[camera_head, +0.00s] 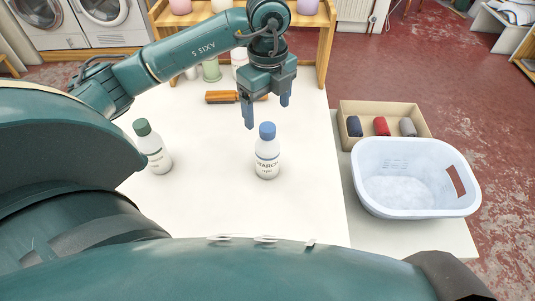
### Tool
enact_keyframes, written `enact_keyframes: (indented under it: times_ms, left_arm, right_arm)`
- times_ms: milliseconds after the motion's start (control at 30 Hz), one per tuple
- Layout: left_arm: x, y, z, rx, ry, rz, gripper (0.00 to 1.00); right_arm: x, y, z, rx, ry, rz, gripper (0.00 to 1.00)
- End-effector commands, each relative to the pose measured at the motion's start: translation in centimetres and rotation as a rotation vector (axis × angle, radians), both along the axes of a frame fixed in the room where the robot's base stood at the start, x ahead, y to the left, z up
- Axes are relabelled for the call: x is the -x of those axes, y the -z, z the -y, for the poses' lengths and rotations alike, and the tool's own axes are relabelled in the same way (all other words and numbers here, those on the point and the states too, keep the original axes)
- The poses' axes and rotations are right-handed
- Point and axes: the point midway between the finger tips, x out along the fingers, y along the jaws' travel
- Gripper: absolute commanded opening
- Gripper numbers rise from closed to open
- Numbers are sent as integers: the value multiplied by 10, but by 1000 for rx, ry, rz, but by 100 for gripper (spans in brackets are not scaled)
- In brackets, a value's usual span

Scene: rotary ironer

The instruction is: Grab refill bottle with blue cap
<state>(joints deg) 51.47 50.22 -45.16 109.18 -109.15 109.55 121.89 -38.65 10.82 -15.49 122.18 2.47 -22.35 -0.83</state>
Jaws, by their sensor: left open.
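The white bottle with a blue cap (267,155) stands upright on the white table, near its middle. A white bottle with a green cap (154,150) stands upright to its left. My left gripper (267,112) is open and empty, with its fingers pointing down. In the picture its fingertips lie just above the blue cap, one to each side of it. The gripper appears apart from the bottle, a little behind or above it. My right gripper is not in view.
The white tabletop (210,205) is clear around both bottles. A brown object (222,97) lies behind the gripper, before a wooden shelf (325,45) with bottles. To the right are a pale blue basket (375,205) and a tan box (350,108) with rolled cloths.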

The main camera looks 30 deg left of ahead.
Motion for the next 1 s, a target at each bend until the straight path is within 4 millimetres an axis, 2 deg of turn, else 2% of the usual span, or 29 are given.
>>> enact_keyframes:
  times_ms: [33,133,433,700,1000]
  left_arm:
    - [1,11,0,-1,-1,-5,80]
    - [1,28,0,1,0,-3,80]
    - [1,53,1,3,3,-3,80]
    - [1,91,1,5,4,-2,80]
    - [1,97,1,4,4,1,80]
  right_arm:
    - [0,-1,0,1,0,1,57]
    - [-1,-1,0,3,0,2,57]
    - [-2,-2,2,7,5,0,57]
    - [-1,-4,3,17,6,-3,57]
    - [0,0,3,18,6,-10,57]
